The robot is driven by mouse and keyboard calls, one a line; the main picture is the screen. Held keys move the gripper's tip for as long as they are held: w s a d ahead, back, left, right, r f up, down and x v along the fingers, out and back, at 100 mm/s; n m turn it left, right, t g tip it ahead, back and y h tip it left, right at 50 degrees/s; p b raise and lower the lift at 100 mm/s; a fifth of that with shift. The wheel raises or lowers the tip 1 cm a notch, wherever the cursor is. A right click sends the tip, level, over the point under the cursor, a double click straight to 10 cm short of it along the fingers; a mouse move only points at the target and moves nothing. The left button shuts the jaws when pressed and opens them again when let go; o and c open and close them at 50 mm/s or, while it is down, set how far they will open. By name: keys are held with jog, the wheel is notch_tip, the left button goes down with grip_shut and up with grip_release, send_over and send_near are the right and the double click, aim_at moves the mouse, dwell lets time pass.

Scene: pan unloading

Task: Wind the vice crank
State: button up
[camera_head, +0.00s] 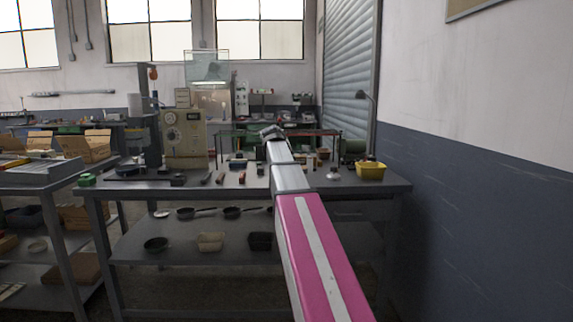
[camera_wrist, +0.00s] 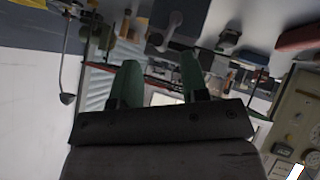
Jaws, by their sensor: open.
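My gripper (camera_head: 271,132) is at the far end of my outstretched arm, above the workbench, in the head view. In the wrist view, which looks upside down, its two green fingers stand apart with nothing between them; my gripper (camera_wrist: 157,75) is open and empty. No vice or crank can be made out with certainty. A grey bent piece (camera_wrist: 170,32) lies beyond the fingers in the wrist view, apart from them; I cannot tell whether it belongs to the vice. My arm hides part of the bench in the head view.
The workbench (camera_head: 130,189) carries a beige machine with a dial (camera_head: 185,137), several small tools and a yellow bin (camera_head: 370,171) at the right. A desk lamp (camera_head: 371,125) stands behind the bin. Pans lie on the shelf (camera_head: 190,240) below. A wall is at the right.

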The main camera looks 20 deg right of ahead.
jog(key=v, duration=0.5)
dwell(0.3)
